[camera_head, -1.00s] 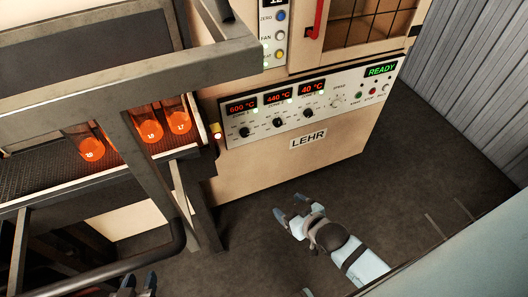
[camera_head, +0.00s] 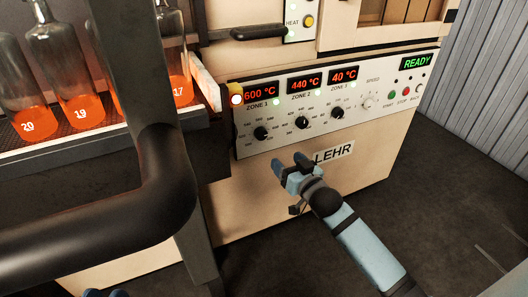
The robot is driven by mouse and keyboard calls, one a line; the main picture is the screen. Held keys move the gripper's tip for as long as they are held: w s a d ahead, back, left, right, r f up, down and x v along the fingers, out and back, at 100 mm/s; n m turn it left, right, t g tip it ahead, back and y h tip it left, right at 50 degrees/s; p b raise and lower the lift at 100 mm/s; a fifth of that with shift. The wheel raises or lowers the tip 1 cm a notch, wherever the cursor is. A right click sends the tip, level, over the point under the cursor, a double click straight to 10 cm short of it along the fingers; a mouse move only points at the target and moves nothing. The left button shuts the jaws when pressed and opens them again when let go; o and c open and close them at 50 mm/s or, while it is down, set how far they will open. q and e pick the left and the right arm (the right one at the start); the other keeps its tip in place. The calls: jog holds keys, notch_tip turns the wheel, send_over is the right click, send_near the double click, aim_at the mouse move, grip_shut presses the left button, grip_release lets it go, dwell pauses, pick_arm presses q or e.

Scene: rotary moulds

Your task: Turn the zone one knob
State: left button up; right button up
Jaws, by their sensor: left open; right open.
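The zone one knob (camera_head: 261,133) is a small black dial on the white control panel (camera_head: 385,97). It sits under the red 600 °C display (camera_head: 262,92), leftmost of three knobs. My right gripper (camera_head: 289,163) is open and empty, its fingers pointing up toward the panel. It appears below and a little right of the zone one knob, apart from it in the picture; its depth to the panel is hard to judge. My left gripper (camera_head: 105,293) barely shows at the bottom left edge, with only its blue tips visible and nothing seen between them.
The zone two knob (camera_head: 302,122) and zone three knob (camera_head: 337,113) sit to the right. The LEHR sign (camera_head: 334,153) is below. A dark railing (camera_head: 140,195) fills the left foreground before glowing bottles (camera_head: 82,108). The floor at right is clear.

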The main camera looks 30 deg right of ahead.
jog(key=b, duration=0.3)
send_near(263, 135)
jog(key=w, duration=0.4)
jog(key=w+b, duration=0.1)
jog(key=w, duration=0.2)
jog(key=shift+w+f, duration=0.1)
jog(key=shift+w, duration=0.3)
jog(key=shift+w+a+b, duration=0.1)
jog(key=shift+w+b, duration=0.25)
jog(key=shift+w, duration=0.4)
pick_arm(q)
jog(key=f+m, duration=0.1)
jog(key=w+f, duration=0.1)
jog(key=f, duration=0.1)
jog(key=shift+a+f+m+g, duration=0.2)
jog(key=shift+m+g, duration=0.1)
jog(key=shift+m, duration=0.1)
pick_arm(e)
jog(key=shift+c, duration=0.2)
jog(key=c, duration=0.9)
pick_arm(q)
jog(key=shift+r, duration=0.1)
